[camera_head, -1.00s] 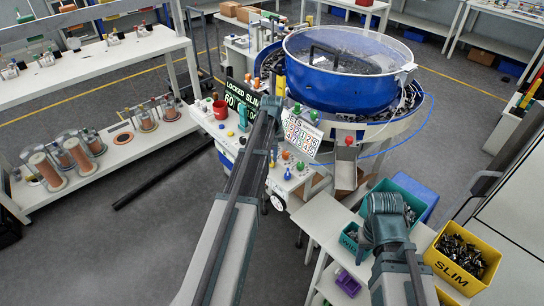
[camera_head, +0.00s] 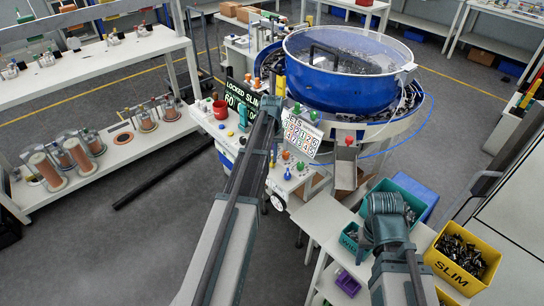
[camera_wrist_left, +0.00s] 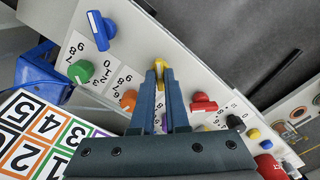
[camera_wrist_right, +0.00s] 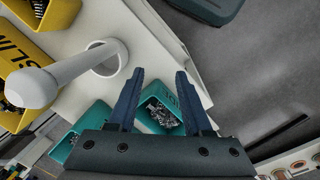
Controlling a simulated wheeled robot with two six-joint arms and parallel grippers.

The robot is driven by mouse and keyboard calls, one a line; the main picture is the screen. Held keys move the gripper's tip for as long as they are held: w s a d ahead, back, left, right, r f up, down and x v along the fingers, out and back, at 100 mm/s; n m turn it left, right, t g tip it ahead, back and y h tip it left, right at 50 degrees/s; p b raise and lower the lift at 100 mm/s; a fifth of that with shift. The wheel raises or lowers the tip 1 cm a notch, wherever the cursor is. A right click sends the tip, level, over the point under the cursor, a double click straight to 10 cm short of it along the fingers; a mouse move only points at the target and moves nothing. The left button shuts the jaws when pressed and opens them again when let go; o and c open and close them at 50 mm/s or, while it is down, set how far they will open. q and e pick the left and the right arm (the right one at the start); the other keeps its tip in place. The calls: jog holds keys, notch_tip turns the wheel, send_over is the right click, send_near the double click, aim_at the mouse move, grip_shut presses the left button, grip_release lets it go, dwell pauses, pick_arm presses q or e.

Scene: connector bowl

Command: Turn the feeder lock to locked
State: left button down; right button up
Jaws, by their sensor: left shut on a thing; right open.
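The control panel (camera_wrist_left: 205,72) fills the middle of the left wrist view. It carries a blue lever knob (camera_wrist_left: 98,30), a green knob (camera_wrist_left: 80,71), an orange knob (camera_wrist_left: 129,101), a yellow knob (camera_wrist_left: 159,64) and a red knob (camera_wrist_left: 203,103). My left gripper (camera_wrist_left: 159,73) is shut on the yellow knob, whose lower part its fingers hide. The frames do not label which control is the feeder lock. In the head view, a display (camera_head: 238,96) behind my left arm reads "LOCKED SLIM" and "60", partly covered. My right gripper (camera_wrist_right: 160,73) is open and empty above teal bins.
A blue bowl feeder (camera_head: 340,85) stands behind the panel. A colored number card (camera_head: 300,138) stands close beside my left arm. A yellow SLIM bin (camera_head: 462,255) and a teal bin (camera_head: 408,187) of parts are near my right arm.

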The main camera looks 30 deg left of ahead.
aim_at(272, 159)
pick_arm(q)
jog(key=c, duration=0.9)
grip_release()
pick_arm(e)
jog(key=shift+r, duration=0.1)
pick_arm(q)
notch_tip(272, 159, up, 14)
jog(key=p, duration=1.3)
jog(key=shift+f+p, duration=0.1)
jog(key=shift+p, duration=0.3)
pick_arm(e)
notch_tip(272, 159, up, 14)
jog(key=shift+f, duration=0.2)
